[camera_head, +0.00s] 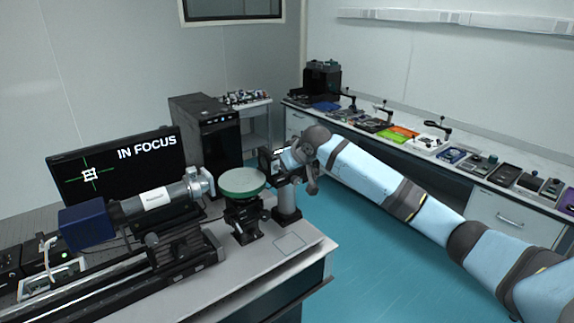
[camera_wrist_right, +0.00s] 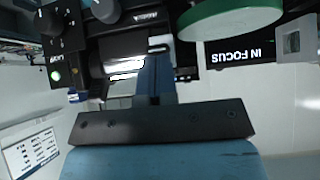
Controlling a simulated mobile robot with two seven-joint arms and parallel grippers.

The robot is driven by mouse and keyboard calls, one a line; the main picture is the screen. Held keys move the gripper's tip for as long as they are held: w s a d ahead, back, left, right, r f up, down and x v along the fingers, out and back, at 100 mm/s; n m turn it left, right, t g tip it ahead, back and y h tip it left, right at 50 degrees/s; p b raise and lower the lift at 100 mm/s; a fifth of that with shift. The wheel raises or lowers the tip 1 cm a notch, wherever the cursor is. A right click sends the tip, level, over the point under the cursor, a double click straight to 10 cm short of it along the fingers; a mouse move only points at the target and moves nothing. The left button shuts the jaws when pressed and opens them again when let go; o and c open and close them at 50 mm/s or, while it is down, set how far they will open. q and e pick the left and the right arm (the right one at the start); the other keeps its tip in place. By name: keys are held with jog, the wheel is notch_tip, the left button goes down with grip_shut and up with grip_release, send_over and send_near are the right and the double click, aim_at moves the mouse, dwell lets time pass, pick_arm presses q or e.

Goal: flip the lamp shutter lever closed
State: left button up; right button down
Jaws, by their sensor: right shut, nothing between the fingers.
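The lamp is a black box (camera_head: 268,162) on a grey post at the table's right end. In the right wrist view its dark housing (camera_wrist_right: 120,48) appears upside down, with knobs, a lit green light (camera_wrist_right: 56,75) and a bright white glow beside the fingers. My right gripper (camera_wrist_right: 158,52) is shut and empty, its fingertips close against the housing. Whether they touch it I cannot tell. The shutter lever cannot be clearly made out; the fingers may cover part of it. In the head view my right wrist hides part of the lamp. My left gripper is not in view.
A monitor (camera_head: 115,170) reads "IN FOCUS". The table's front right corner is mostly clear. A bench (camera_head: 480,174) with several tools runs along the right wall.

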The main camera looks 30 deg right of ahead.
jog(key=shift+s+f+t+b, duration=0.15)
jog(key=shift+f+t, duration=0.15)
jog(key=shift+t, duration=0.3)
jog(key=shift+s+f+t+b, duration=0.15)
jog(key=shift+f+t, duration=0.15)
jog(key=shift+t, duration=0.3)
jog(key=shift+w+r, duration=0.1)
jog(key=shift+w, duration=0.05)
jog(key=shift+w+r+p, duration=0.2)
jog(key=shift+w+p, duration=0.45)
